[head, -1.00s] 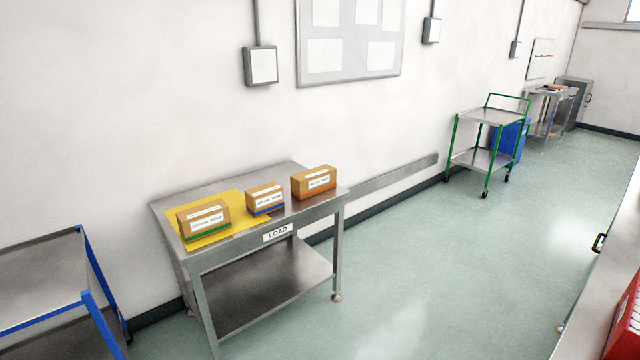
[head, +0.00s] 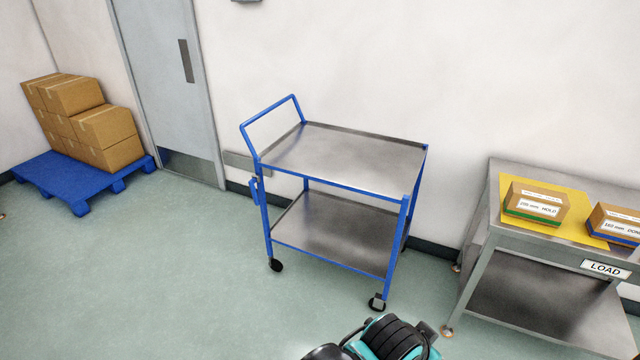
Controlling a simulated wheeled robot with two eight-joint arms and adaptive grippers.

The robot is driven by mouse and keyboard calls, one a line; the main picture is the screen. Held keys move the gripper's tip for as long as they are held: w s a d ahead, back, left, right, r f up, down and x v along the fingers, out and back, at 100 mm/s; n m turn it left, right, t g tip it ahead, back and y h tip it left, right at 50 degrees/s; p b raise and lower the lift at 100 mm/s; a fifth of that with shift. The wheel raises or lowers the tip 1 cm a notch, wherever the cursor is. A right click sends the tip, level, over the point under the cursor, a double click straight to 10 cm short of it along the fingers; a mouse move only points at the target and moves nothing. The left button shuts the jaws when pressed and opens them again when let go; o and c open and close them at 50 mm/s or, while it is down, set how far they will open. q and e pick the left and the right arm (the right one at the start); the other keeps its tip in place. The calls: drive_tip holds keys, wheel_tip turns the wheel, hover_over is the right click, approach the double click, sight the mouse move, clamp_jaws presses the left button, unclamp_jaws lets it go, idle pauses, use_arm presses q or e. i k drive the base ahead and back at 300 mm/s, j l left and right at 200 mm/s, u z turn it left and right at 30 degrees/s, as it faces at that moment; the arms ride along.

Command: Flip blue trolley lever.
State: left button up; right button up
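The blue trolley (head: 345,150) stands against the wall in the middle of the head view, with two bare metal shelves, blue legs and black castors. Its raised push handle (head: 270,114) is at its left end. A small blue part, which looks like the lever (head: 254,190), sits on the near left leg below the top shelf. A grey block shows at the front right castor (head: 377,302). Neither gripper can be seen.
The LOAD table (head: 478,262) with a yellow mat and boxes stands right of the trolley, with a narrow gap between. A blue pallet (head: 50,180) with stacked cartons (head: 105,135) is at the left by a grey door (head: 165,80). The floor in front and left is clear.

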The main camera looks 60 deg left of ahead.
sight(255, 179)
drive_tip(key=u, duration=2.35)
drive_tip(key=i+j, duration=0.2)
drive_tip(key=i, duration=0.3)
drive_tip(key=i+j+z, duration=0.1)
drive_tip(key=i, duration=0.4)
drive_tip(key=i+j, duration=0.3)
drive_tip(key=i, duration=0.15)
drive_tip(key=i+j, duration=0.25)
drive_tip(key=i, duration=0.25)
drive_tip(key=i+j+z, duration=0.1)
drive_tip(key=i, duration=0.4)
drive_tip(key=i+j, duration=0.35)
drive_tip(key=i+z, duration=0.05)
drive_tip(key=i, duration=0.05)
